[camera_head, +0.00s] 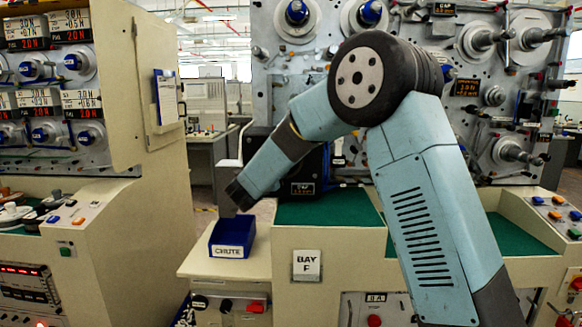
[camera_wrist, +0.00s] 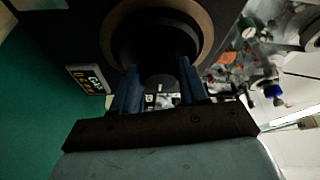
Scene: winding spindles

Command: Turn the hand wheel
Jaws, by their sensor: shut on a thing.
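In the wrist view the hand wheel seems to be the dark round part with a brownish outer ring (camera_wrist: 201,38), set on a black panel. My gripper (camera_wrist: 160,78) has its two blue fingers on either side of the wheel's dark middle and is shut on it. Shadow hides the exact contact. In the head view my arm crosses in front of the black box (camera_head: 258,146) and hides most of it. The wheel and the fingertips cannot be made out there.
A label plate (camera_wrist: 88,79) sits on the panel beside the wheel. A green mat (camera_head: 330,209) lies below the black box. A blue chute bin (camera_head: 232,252) stands on a cream ledge close to my wrist. Spindles (camera_head: 490,38) project from the panel at right.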

